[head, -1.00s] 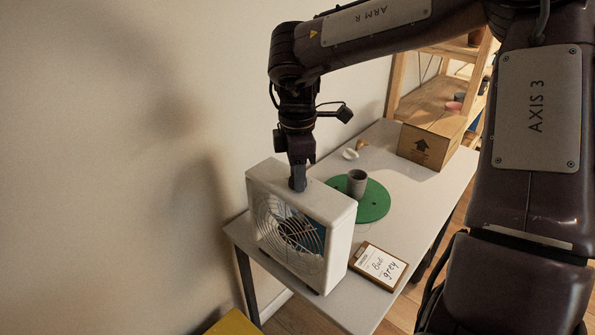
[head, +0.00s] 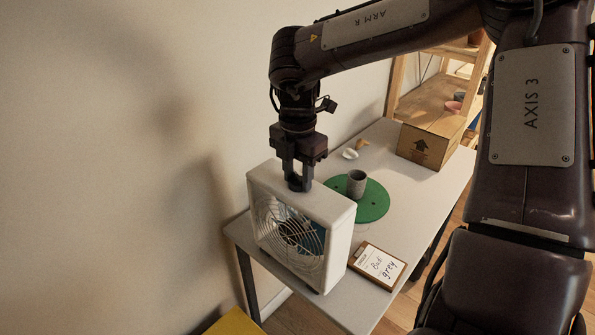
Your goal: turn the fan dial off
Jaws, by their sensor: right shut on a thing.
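The white box fan (head: 338,245) stands upright near the left end of the table, its round grille (head: 290,235) facing the front left. My right gripper (head: 299,184) points straight down at the top face of the fan. Its fingers are shut on the fan dial, which is mostly hidden between and under the fingertips. I cannot read the dial's setting. My left gripper is not in view.
A green round mat (head: 373,203) with a grey cup (head: 356,183) lies just behind the fan. A clipboard (head: 377,266) lies to its right. A cardboard box (head: 424,146) stands at the far end of the table (head: 420,215). The wall is close on the left.

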